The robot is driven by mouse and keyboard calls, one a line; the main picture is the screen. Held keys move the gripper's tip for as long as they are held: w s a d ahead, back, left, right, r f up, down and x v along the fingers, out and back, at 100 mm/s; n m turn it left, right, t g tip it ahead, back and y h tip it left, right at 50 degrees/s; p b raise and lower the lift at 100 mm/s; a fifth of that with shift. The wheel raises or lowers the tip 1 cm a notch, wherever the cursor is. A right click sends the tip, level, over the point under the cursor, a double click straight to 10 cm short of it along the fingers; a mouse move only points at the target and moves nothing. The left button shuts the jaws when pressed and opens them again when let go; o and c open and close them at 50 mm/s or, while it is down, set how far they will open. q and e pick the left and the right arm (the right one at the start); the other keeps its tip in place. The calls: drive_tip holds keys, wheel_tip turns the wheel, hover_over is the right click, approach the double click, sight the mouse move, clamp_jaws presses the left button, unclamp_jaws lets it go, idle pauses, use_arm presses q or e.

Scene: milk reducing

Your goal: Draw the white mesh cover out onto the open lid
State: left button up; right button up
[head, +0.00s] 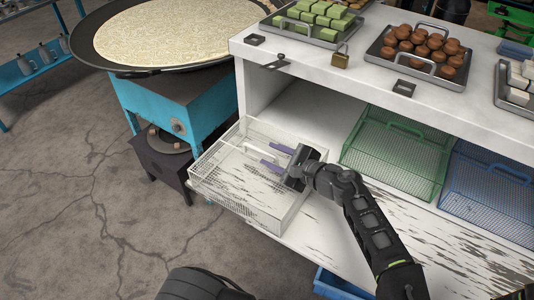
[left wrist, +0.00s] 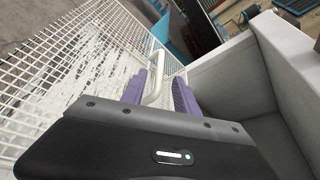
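The white mesh cover (head: 215,185) is a see-through wire box at the left end of the white cabinet. It sits partly over the open lid (head: 325,235), the worn white board folded out in front, with its left end reaching past the cabinet's side. Its white handle (head: 262,157) shows in the head view and as a loop in the left wrist view (left wrist: 155,75). My left gripper (head: 275,157) is at the cover, purple fingers apart. In the left wrist view the fingers (left wrist: 160,92) stand either side of the handle, which is closer to the left finger. My right gripper is out of view.
A green mesh cover (head: 395,160) and a blue one (head: 490,195) stand to the right. The cabinet top (head: 335,85) overhangs the compartment and carries trays of food. A teal stove (head: 180,105) with a large pan stands close at left.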

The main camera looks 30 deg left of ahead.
use_arm(q)
drive_tip(key=v, duration=0.4)
drive_tip(key=shift+d+r, duration=0.1)
drive_tip(key=shift+d, duration=0.15)
drive_tip(key=shift+r, duration=0.1)
